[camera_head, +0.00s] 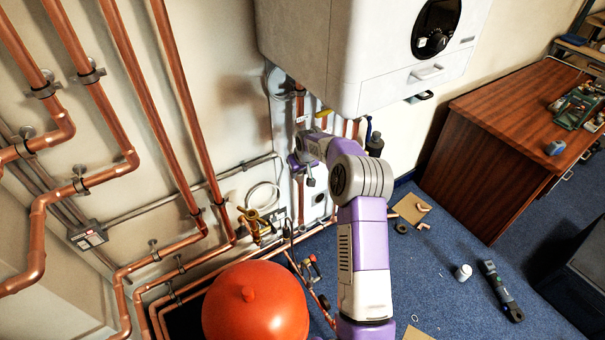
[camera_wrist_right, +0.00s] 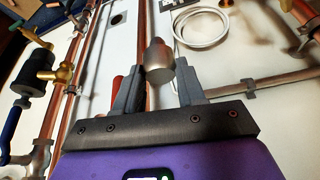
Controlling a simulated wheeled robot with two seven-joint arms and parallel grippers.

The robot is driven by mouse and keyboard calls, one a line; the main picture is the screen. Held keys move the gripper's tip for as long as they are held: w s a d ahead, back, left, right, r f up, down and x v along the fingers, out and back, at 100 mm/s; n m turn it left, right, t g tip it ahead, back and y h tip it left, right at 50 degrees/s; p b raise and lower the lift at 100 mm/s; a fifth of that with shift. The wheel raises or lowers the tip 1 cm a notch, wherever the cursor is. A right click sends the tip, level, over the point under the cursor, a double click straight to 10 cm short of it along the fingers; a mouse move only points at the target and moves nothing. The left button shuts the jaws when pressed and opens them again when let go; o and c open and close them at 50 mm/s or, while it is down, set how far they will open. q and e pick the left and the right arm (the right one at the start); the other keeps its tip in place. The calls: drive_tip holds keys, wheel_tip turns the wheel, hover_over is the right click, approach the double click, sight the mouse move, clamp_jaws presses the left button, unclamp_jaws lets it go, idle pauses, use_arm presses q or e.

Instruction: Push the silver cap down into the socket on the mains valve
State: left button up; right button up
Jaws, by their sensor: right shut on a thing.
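My right gripper (camera_head: 302,166) reaches to the pipework on the wall below the white boiler. In the right wrist view its two grey fingers (camera_wrist_right: 158,72) are shut on the silver cap (camera_wrist_right: 158,58), a short metal cylinder with a narrower top. The cap is too small and hidden to make out in the head view. I cannot tell which fitting is the mains valve, or whether the cap touches a socket. A brass valve (camera_wrist_right: 62,74) with a black cylinder is at the left of the wrist view, apart from the fingers. My left gripper is not in view.
The boiler (camera_head: 335,55) overhangs my right arm. Copper pipes (camera_head: 150,110) run down the wall at left. A red vessel (camera_head: 255,305) stands below. A white coiled hose (camera_wrist_right: 201,28) is near the fingers. A small white pot (camera_head: 463,272) and a dark tool (camera_head: 500,290) lie on the blue floor.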

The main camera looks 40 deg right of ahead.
drive_tip(key=w+a+f+m+b, duration=0.1)
drive_tip(key=a+b, duration=0.1)
drive_tip(key=a, duration=0.4)
drive_tip(key=w+a+f+m+h+b, duration=0.1)
drive_tip(key=a+b, duration=0.1)
drive_tip(key=a, duration=0.4)
drive_tip(key=w+a+f+m+b, duration=0.1)
drive_tip(key=a+f+b, duration=0.1)
drive_tip(key=a, duration=0.5)
drive_tip(key=shift+m, duration=0.4)
drive_tip(key=shift+a+f+g, duration=0.1)
drive_tip(key=shift+f+g, duration=0.1)
drive_tip(key=shift+g, duration=0.1)
idle(0.6)
drive_tip(key=shift+f, duration=1.25)
drive_tip(key=shift+f, duration=0.75)
drive_tip(key=o, duration=1.1)
